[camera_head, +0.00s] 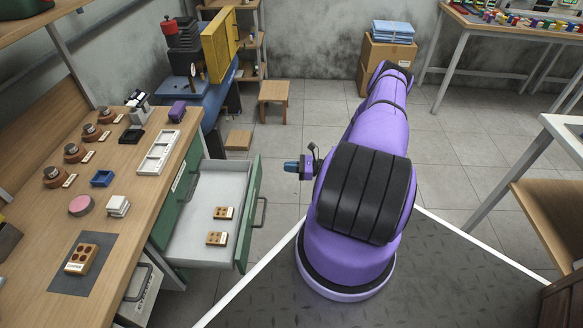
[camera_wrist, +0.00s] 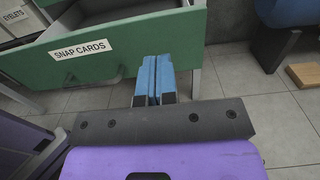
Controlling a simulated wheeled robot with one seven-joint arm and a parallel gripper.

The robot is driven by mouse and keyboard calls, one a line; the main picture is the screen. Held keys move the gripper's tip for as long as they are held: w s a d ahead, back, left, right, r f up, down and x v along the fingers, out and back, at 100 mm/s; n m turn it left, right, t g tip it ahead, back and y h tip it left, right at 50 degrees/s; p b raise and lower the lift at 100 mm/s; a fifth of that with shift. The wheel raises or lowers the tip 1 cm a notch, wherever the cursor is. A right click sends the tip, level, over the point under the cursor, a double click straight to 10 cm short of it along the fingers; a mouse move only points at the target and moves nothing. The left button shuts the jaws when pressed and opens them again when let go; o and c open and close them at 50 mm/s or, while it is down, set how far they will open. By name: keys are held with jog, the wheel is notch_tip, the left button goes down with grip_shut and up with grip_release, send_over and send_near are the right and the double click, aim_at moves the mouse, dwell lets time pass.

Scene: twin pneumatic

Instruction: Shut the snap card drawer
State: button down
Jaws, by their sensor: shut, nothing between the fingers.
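The snap card drawer stands pulled out from the bench, its light grey inside (camera_head: 212,185) open to view and its green front (camera_head: 254,200) facing right. Two small wooden blocks with holes, one (camera_head: 223,213) and another (camera_head: 216,239), lie inside it. In the wrist view the green front (camera_wrist: 120,55) carries a SNAP CARDS label (camera_wrist: 82,48). My gripper (camera_head: 286,166) is shut and empty, with its blue fingertips (camera_wrist: 154,62) pointing at the front's right end. In the head view a gap shows between fingertips and front.
The bench (camera_head: 122,190) holds stamps, trays and a block on a dark mat. A white EYELETS drawer (camera_head: 143,290) sits below, on the near side. A wooden stool (camera_head: 274,92) and cardboard boxes (camera_head: 385,52) stand behind. The floor right of the drawer front is clear up to my arm.

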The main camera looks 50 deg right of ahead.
aim_at(258, 165)
jog(key=x, duration=1)
jog(key=shift+w+a, duration=0.1)
jog(key=shift+w+a, duration=0.15)
jog(key=shift+w, duration=0.05)
jog(key=x, duration=1.8)
jog(key=shift+w+a, duration=0.3)
